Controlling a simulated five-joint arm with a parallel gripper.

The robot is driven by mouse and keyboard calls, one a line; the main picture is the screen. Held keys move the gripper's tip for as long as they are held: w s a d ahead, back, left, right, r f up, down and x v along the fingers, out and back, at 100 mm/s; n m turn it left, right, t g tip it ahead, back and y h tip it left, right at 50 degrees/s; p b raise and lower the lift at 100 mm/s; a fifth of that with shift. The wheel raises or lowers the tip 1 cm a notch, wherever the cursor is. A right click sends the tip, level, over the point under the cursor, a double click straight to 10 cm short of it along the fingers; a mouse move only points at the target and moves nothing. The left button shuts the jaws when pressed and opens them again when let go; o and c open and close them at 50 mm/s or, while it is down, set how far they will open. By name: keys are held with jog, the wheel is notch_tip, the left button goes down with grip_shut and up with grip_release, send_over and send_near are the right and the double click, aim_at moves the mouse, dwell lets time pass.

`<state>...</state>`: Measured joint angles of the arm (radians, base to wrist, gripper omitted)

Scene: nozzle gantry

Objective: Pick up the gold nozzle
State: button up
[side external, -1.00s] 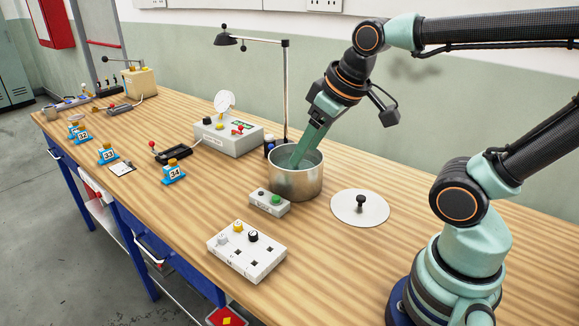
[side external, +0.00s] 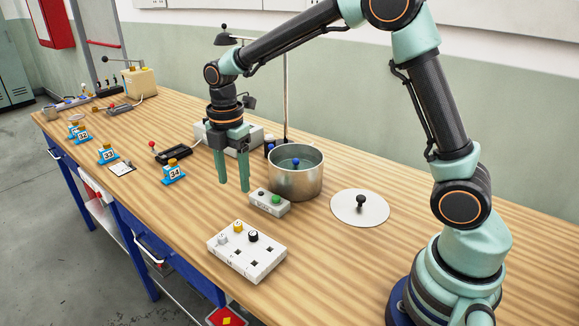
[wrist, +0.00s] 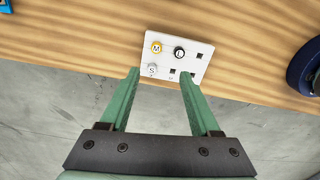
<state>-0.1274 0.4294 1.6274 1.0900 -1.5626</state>
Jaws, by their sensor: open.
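The gold nozzle (side external: 238,227) sits in a white holder block (side external: 247,255) near the table's front edge, beside a silver nozzle (side external: 222,240) and a black nozzle (side external: 253,236). In the wrist view the gold nozzle (wrist: 156,47) has an M on its top, the black one (wrist: 179,52) an L and the silver one (wrist: 152,69) an S. My gripper (side external: 233,187) is open with nothing between its fingers. It points down, above and behind the holder in the side view. In the wrist view the fingertips (wrist: 160,73) frame the holder's near part.
A metal pot (side external: 296,184) holding liquid and a blue-topped piece (side external: 295,162) stands behind a small box with a green button (side external: 268,202). A round lid (side external: 360,208) lies to the right. A grey machine (side external: 255,137) and numbered blue stands (side external: 173,174) are farther back.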

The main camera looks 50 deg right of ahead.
send_over(238, 224)
jog(key=f, duration=0.6)
jog(key=shift+s+a+f, duration=0.15)
jog(key=shift+s+f, duration=0.1)
jog(key=shift+f, duration=0.15)
jog(key=shift+w+f, duration=0.15)
jog(key=shift+f, duration=1.35)
jog(key=shift+w+f, duration=0.15)
jog(key=shift+f, duration=1.3)
grip_shut()
